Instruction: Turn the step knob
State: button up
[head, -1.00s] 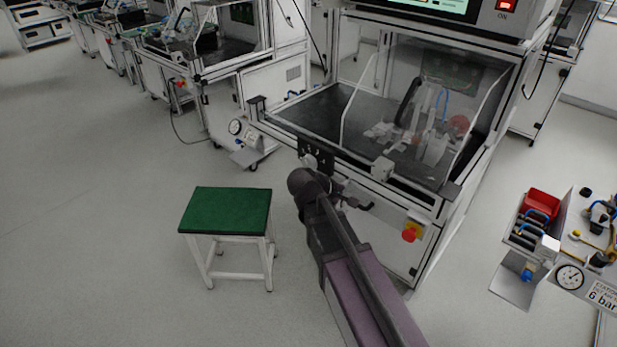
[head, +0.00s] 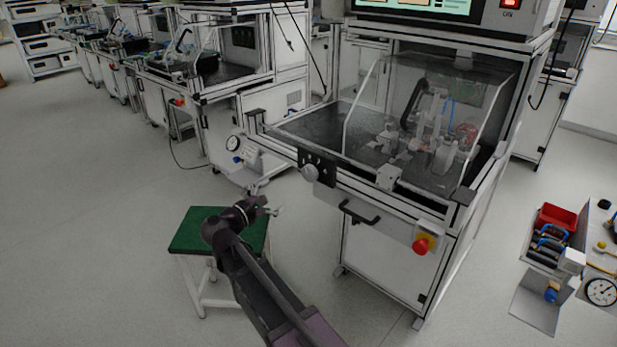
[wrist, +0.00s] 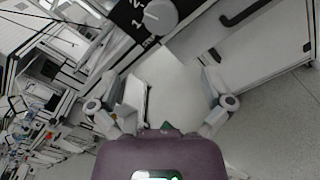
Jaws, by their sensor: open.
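The step knob (head: 310,173) is a round grey-white dial on a black plate (head: 325,164) at the front left of the test bench. In the wrist view the knob (wrist: 160,17) is near the top, with a pointer line and white numerals beside it on the black plate. My gripper (head: 266,206) is apart from the knob, below and to its left in the head view, over the green stool. In the wrist view my gripper (wrist: 172,100) has its two fingers wide apart with nothing between them.
A black handle (head: 359,213) and a red emergency button (head: 421,245) sit on the bench front right of the knob. A green-topped stool (head: 190,238) stands beneath my arm. A tool stand with a red bin (head: 557,218) is at the right. The floor at left is clear.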

aim_at(307, 175)
jog(key=shift+w, duration=0.1)
jog(key=x, duration=1.3)
jog(key=shift+w+d, duration=0.25)
jog(key=c, duration=1)
